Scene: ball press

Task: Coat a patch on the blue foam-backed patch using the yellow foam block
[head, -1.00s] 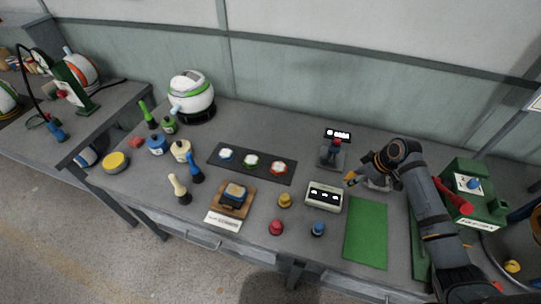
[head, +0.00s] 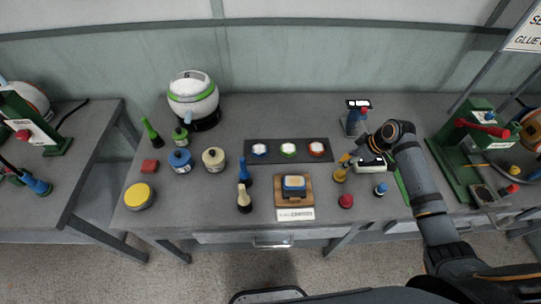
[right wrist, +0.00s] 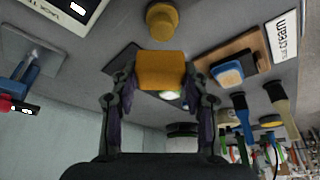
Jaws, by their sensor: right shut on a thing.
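My right gripper (head: 352,155) is shut on a yellow-orange foam block (right wrist: 160,70), held above the table. In the head view the gripper is just behind and above a yellow knob-like piece (head: 340,174). A blue-sided pad with a cream top (head: 294,183) sits on a wooden board (head: 280,199), left of the gripper; it also shows in the right wrist view (right wrist: 233,74). A dark strip (head: 275,159) holds three white patches rimmed blue (head: 260,150), green (head: 289,149) and red (head: 316,149). My left gripper is out of view.
Red (head: 346,201) and blue (head: 380,189) pieces stand near the front edge. Pots and brushes stand left of the board. A white box (head: 370,166) is partly hidden by my right arm. A green press (head: 470,150) stands at right. Table behind the strip is clear.

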